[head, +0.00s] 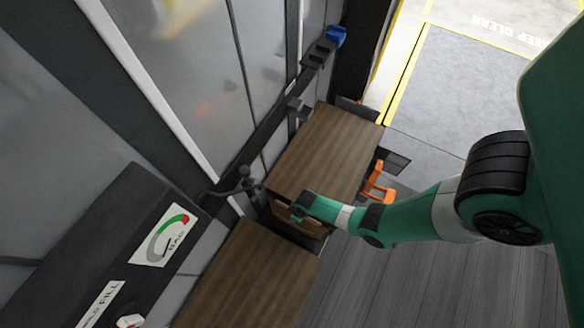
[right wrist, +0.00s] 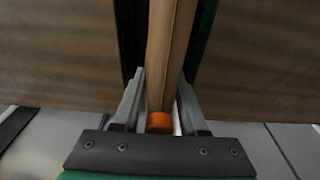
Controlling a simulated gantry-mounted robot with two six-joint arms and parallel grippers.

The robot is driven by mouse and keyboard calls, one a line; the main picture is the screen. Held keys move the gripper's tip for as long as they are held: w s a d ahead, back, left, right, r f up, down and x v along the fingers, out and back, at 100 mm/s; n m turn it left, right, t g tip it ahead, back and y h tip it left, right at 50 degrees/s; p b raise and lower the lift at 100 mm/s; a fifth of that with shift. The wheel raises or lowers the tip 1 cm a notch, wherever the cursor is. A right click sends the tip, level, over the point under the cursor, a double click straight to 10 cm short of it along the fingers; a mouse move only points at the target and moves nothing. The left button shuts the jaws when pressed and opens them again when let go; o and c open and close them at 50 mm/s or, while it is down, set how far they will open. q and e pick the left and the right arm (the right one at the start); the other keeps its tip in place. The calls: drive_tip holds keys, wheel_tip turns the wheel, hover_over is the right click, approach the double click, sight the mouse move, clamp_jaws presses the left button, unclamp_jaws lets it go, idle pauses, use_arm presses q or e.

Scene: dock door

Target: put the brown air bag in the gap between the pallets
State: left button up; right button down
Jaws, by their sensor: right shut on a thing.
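Two pallets with brown wood-like tops stand along the wall, the far pallet (head: 328,150) and the near pallet (head: 255,280), with a narrow gap between them. The brown air bag (head: 290,221) shows as a strip at that gap, partly hidden by my right arm. In the right wrist view the bag (right wrist: 171,45) is seen edge-on between two brown surfaces, with an orange cap (right wrist: 160,122) at its near end. My right gripper (right wrist: 160,105) is shut on the bag; its fingers lie on either side. How deep the bag sits is unclear. My left gripper is not in view.
A dark panel with a gauge label (head: 166,236) stands at lower left. A black hose-like fitting (head: 240,184) juts out near the gap. An orange frame (head: 376,182) stands right of the far pallet. Grey plank floor (head: 400,280) is clear at lower right.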

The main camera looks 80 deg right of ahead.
use_arm(q)
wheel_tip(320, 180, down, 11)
drive_tip(key=b, duration=0.9)
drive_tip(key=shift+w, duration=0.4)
use_arm(e)
drive_tip(key=f, duration=0.7)
drive_tip(key=w+f, duration=0.1)
drive_tip(key=f, duration=0.3)
drive_tip(key=shift+f, duration=0.2)
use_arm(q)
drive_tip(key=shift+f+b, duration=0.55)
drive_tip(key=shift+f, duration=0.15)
use_arm(e)
drive_tip(key=shift+f, duration=0.65)
drive_tip(key=shift+c, duration=1.8)
unclamp_jaws()
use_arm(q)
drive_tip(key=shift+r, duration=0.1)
use_arm(e)
drive_tip(key=shift+s+r, duration=0.1)
use_arm(q)
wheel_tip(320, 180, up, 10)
drive_tip(key=p, duration=1)
use_arm(e)
wheel_tip(320, 180, up, 11)
drive_tip(key=s, duration=0.1)
drive_tip(key=shift+s+a+r, duration=0.2)
drive_tip(key=shift+s, duration=0.1)
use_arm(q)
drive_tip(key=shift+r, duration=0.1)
